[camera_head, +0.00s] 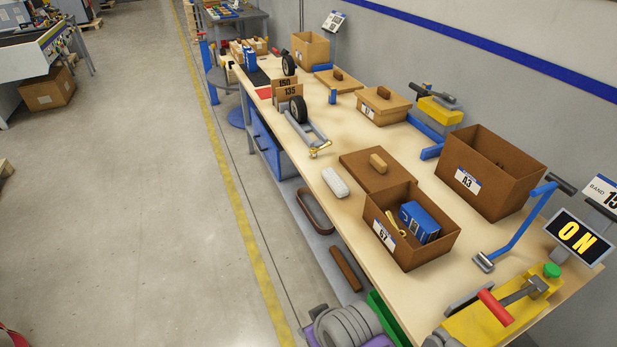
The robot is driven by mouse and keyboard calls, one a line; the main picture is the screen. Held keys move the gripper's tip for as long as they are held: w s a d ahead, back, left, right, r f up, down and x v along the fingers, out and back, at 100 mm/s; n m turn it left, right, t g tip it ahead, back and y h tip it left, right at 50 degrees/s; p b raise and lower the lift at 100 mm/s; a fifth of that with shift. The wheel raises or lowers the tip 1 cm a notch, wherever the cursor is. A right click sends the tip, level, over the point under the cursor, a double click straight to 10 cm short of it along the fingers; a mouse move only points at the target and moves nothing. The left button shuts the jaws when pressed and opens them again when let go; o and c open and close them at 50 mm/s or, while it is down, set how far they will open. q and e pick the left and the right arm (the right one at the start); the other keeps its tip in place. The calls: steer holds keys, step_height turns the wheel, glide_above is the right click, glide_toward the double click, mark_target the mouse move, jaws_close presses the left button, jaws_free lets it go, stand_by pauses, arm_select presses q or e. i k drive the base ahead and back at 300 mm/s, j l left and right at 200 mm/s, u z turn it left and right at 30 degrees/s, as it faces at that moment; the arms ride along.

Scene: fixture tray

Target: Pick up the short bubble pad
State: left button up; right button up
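A small white rounded pad (335,182), which looks like the short bubble pad, lies flat near the front edge of the long wooden workbench (353,218). It is just left of the box marked 67 (408,254) and in front of a flat brown lid with a handle (378,168). Its bubble texture is too small to make out. Nothing covers or touches it from above. Neither of my grippers is in view.
The open 67 box holds a blue item (419,223) and a yellow tool. A larger A3 box (489,172) stands behind. A wheeled grey frame (309,130) stands farther left. A yellow machine (500,312) occupies the right end. Open floor lies left of the bench.

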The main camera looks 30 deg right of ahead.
mark_target(339, 188)
steer(key=i+j, duration=0.15)
steer(key=i, duration=0.35)
steer(key=i+j+z, duration=0.1)
steer(key=i, duration=0.35)
steer(key=i+j+z, duration=0.1)
steer(key=i, duration=0.35)
steer(key=i+z, duration=0.35)
steer(key=i+j+z, duration=0.2)
steer(key=i+z, duration=0.2)
steer(key=i+j+z, duration=0.35)
steer(key=i+z, duration=0.2)
steer(key=z, duration=0.3)
steer(key=i+j+z, duration=0.15)
steer(key=z, duration=0.35)
steer(key=i+j+z, duration=0.2)
steer(key=z, duration=0.3)
steer(key=i+j+z, duration=0.3)
steer(key=j+z, duration=0.25)
steer(key=i+l, duration=0.05)
